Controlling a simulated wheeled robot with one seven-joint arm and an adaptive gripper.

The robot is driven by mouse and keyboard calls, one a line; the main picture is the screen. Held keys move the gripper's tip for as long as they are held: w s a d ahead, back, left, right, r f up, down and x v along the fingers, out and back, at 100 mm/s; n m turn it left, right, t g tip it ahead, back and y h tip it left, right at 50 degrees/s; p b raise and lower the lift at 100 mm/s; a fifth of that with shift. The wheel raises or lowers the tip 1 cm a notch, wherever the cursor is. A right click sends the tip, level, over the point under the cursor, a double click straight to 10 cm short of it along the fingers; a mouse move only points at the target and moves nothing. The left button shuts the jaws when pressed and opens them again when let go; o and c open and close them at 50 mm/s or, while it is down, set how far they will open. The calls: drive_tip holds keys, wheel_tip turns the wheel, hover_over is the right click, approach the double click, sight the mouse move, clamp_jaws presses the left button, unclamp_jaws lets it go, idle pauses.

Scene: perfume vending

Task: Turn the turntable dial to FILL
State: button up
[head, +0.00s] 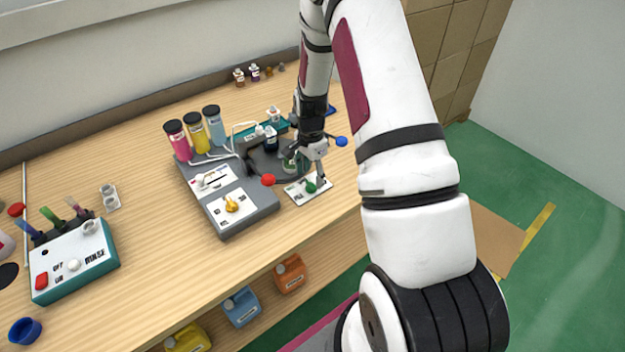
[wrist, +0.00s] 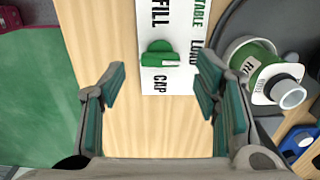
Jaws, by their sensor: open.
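The turntable dial (wrist: 160,54) is a green knob with a pale pointer bar on a white label plate (wrist: 181,80). In the wrist view the plate reads TABLE, FILL, LOAD and CAP. The bar points toward the right of the picture, on the LOAD side. My gripper (wrist: 162,85) is open, with its two fingers spread to either side of the plate and apart from the dial. In the head view my gripper (head: 318,168) is just above the green dial (head: 311,184), at the right of the grey machine.
A bottle with a green band (wrist: 262,72) stands on the grey turntable, close right of my gripper in the wrist view. A blue ball (head: 341,141) is on the right.

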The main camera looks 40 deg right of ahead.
sight(311, 183)
drive_tip(key=shift+f, duration=1.55)
drive_tip(key=c, duration=1.1)
drive_tip(key=shift+c, duration=0.2)
